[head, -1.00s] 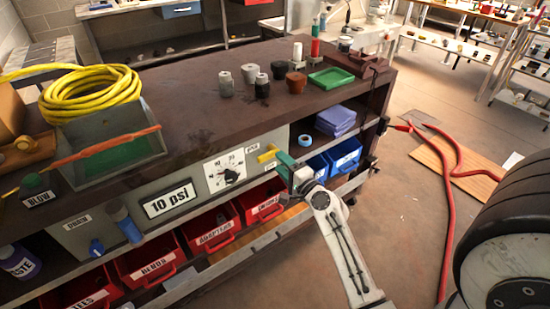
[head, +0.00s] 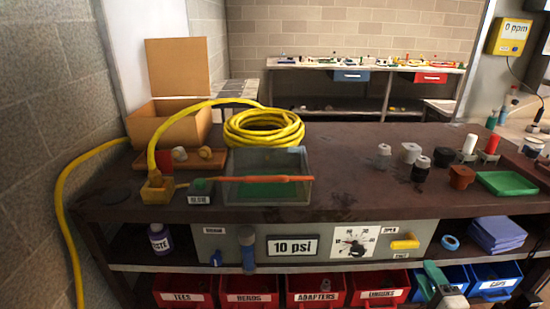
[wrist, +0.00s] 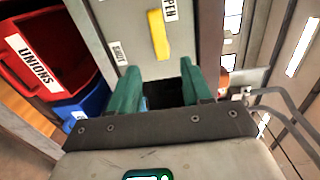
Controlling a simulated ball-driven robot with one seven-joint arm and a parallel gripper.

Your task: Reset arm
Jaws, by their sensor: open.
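My gripper (head: 430,284) shows at the bottom right of the head view, in front of the red and blue bins and below the yellow handle. In the wrist view my gripper (wrist: 160,88) has its two green fingers spread apart, with nothing held between them. The yellow handle (head: 404,244) is on the grey panel beside the gauge (head: 354,242). It also shows in the wrist view (wrist: 158,35), beyond the fingers and apart from them. Most of my arm is outside the head view.
The dark workbench (head: 340,180) carries a yellow hose coil (head: 264,128), a clear tank (head: 300,165) and a green tray (head: 507,184). Red bins (head: 320,288) and blue bins (head: 496,279) fill the lower shelf. In the wrist view, the UNIONS bin (wrist: 40,65) is close on the left.

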